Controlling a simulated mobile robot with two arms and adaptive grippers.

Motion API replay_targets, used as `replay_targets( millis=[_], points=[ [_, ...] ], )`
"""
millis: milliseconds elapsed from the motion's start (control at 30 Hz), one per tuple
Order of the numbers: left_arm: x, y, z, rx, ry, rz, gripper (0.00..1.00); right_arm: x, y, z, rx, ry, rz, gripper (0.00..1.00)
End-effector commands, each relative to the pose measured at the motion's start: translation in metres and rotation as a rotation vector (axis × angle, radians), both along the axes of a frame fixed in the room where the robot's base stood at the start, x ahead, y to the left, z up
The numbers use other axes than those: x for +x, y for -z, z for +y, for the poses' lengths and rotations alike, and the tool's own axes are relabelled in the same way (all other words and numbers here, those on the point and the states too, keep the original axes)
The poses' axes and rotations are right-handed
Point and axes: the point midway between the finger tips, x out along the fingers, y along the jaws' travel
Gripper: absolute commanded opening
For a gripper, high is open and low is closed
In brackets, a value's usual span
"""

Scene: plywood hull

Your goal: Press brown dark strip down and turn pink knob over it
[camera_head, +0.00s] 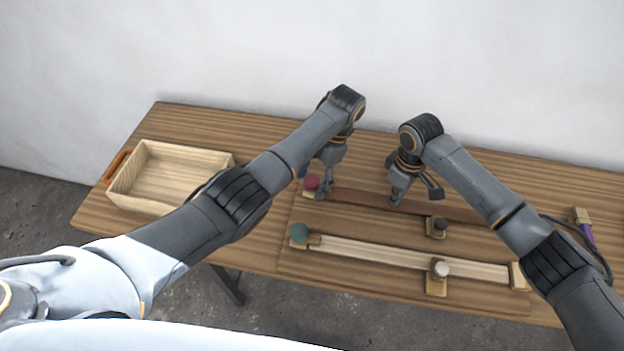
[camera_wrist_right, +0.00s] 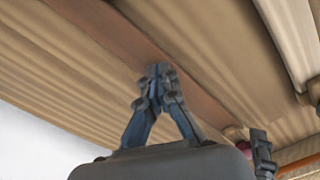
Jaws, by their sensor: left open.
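The dark brown strip (camera_head: 360,201) lies lengthwise on the board; it crosses the right wrist view diagonally (camera_wrist_right: 108,32). The pink knob (camera_head: 311,182) is at the strip's left end and shows partly in the right wrist view (camera_wrist_right: 234,132). My left gripper (camera_head: 324,194) is open, low beside the pink knob; I cannot tell whether it touches it. My right gripper (camera_head: 396,199) is over the strip's left half, fingers pointing down. Its fingertips (camera_wrist_right: 158,72) are together at the strip's surface, with nothing visible between them; contact is unclear.
A pale strip (camera_head: 385,254) lies in front, with a green knob (camera_head: 299,231) at its left end and a white knob (camera_head: 441,268). A black knob (camera_head: 439,224) sits near the brown strip. A wooden tray (camera_head: 123,176) stands left. A purple item (camera_head: 587,234) is far right.

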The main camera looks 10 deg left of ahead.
Motion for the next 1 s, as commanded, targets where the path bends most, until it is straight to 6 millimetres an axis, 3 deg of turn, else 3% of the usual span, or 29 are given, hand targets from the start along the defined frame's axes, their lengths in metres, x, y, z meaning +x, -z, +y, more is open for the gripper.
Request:
replay_targets(
  millis=[1000],
  points=[
    [0.001,-0.044,0.0,0.001,0.0,-0.002,0.67,0.001,-0.041,0.001,0.003,-0.001,-0.003,0.0]
  ],
)
